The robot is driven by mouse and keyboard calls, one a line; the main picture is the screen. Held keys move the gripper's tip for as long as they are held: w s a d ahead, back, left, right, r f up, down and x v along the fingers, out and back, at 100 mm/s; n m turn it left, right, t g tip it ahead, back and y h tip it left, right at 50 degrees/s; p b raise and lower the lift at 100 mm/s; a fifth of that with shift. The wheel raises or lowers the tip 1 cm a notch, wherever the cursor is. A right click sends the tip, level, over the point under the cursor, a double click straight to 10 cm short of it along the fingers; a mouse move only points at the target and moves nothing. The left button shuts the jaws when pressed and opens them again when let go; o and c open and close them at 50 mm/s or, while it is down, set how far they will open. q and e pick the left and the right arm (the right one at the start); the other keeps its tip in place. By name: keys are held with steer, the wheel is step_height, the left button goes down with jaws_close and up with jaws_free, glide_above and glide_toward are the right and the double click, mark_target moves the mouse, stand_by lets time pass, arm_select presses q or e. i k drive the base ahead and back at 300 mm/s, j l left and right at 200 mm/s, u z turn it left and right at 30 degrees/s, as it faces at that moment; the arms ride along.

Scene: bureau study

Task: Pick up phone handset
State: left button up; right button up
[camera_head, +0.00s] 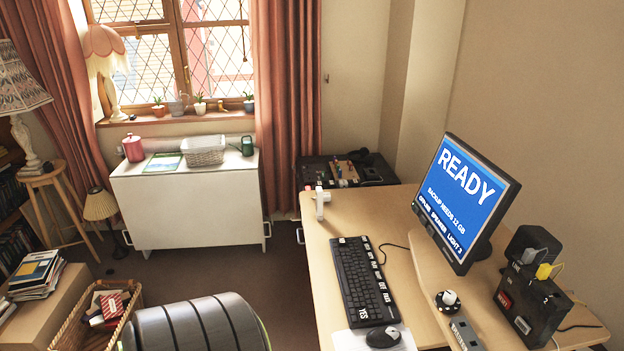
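I cannot make out a phone handset for certain. A narrow grey device with small buttons or sockets (465,334) lies near the desk's front right; I cannot tell what it is. A small white upright object (320,203) stands at the desk's far left edge, also unclear. The wooden desk (348,213) holds a black keyboard (364,280) and a black mouse (383,337) on a pale mat. Neither of my grippers shows in the head view.
A monitor (466,200) reading READY stands on the desk, with black boxes and cables (531,305) at its right. A dark ribbed chair back (196,325) blocks the front left. A white cabinet (188,203) stands under the window; a wicker basket (72,322) sits left.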

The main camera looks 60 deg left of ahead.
mark_target(318, 196)
steer(key=k+u, duration=0.2)
steer(key=u, duration=0.25)
steer(key=k+j+u, duration=0.15)
steer(key=u, duration=0.25)
steer(key=k+u, duration=0.1)
steer(key=u, duration=0.8)
